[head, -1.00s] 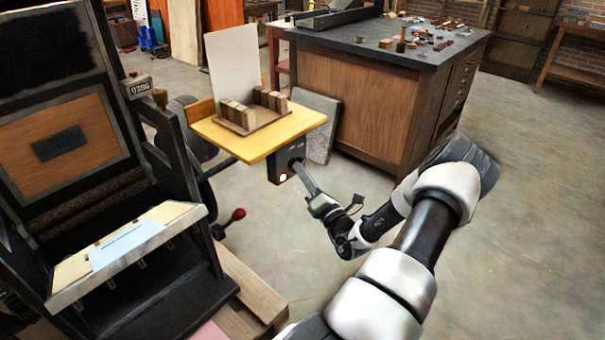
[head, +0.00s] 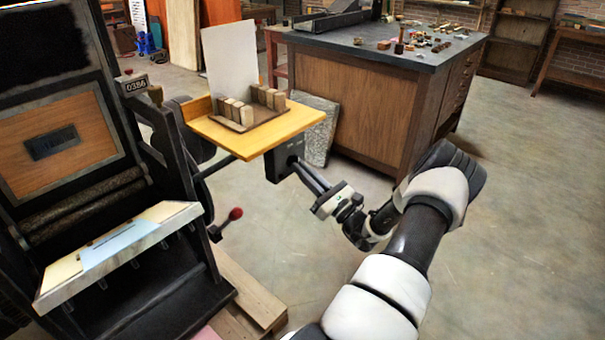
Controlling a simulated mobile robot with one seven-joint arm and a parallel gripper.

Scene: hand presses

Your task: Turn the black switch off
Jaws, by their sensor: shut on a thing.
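The black switch (head: 282,161) is a dark box fixed under the front edge of a yellow wooden shelf. My gripper (head: 298,168) reaches up to the switch from the lower right, with its long dark fingers at the right side of the box. The gripper is shut on part of the switch. The fingertips and the gripped part are small and partly hidden, so I cannot tell the exact position of the switch's moving part.
The shelf (head: 215,130) above holds a tray of small blocks (head: 250,118) and an upright white sheet (head: 231,60). A press (head: 70,150) stands left, with a red-knobbed lever (head: 235,213). A wooden cabinet (head: 370,110) stands behind. The floor at right is clear.

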